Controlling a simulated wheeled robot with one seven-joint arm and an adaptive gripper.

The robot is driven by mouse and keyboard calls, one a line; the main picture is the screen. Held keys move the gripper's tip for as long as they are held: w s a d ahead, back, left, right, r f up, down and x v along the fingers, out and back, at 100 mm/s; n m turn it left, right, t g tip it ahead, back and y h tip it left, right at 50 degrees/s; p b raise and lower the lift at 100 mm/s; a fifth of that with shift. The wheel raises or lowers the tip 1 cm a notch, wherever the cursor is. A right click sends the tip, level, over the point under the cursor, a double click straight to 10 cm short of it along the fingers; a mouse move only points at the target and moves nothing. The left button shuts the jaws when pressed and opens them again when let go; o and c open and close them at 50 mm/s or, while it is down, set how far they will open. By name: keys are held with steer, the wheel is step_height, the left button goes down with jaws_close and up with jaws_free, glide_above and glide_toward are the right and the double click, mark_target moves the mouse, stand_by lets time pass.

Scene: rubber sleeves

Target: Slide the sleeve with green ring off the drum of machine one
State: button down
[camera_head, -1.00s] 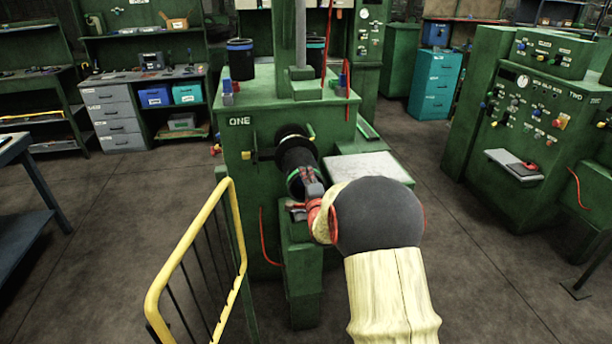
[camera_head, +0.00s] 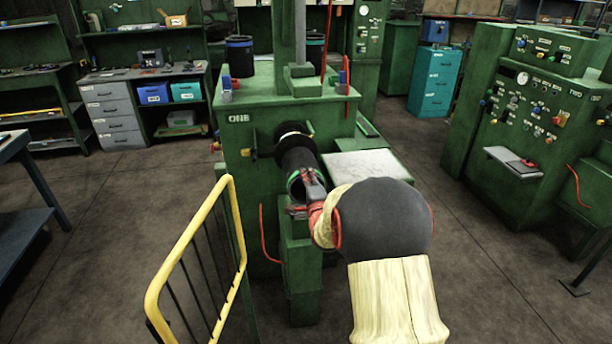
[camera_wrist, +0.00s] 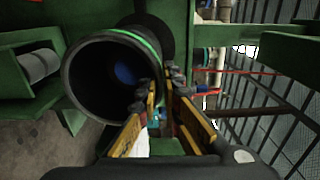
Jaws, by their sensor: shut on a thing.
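The black sleeve with the green ring (camera_head: 297,160) is around the drum position on the front of machine one (camera_head: 238,150), its open end toward me. In the wrist view the sleeve (camera_wrist: 82,58) shows its hollow mouth, with the green ring near that end and a bluish round surface deep inside. My gripper (camera_head: 309,178) is at the right side of the sleeve's near end. In the wrist view my gripper (camera_wrist: 163,88) is shut on the sleeve's right wall. How much of the drum is still inside the sleeve is hidden.
A yellow railing (camera_head: 190,240) stands front left of machine one. A pale flat plate (camera_head: 365,166) lies right of the sleeve. Machine two (camera_head: 520,120) is at right; open floor lies between.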

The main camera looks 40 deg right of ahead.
steer(key=shift+s+a+f, duration=0.1)
steer(key=shift+s+f, duration=0.25)
steer(key=shift+f, duration=0.15)
steer(key=c, duration=2.3)
jaws_free()
steer(key=shift+s+r, duration=0.1)
steer(key=o, duration=0.4)
steer(key=shift+r, duration=0.25)
steer(key=shift+o, duration=0.3)
steer(key=shift+f, duration=0.25)
steer(key=shift+r, duration=0.15)
steer(key=shift+r, duration=0.15)
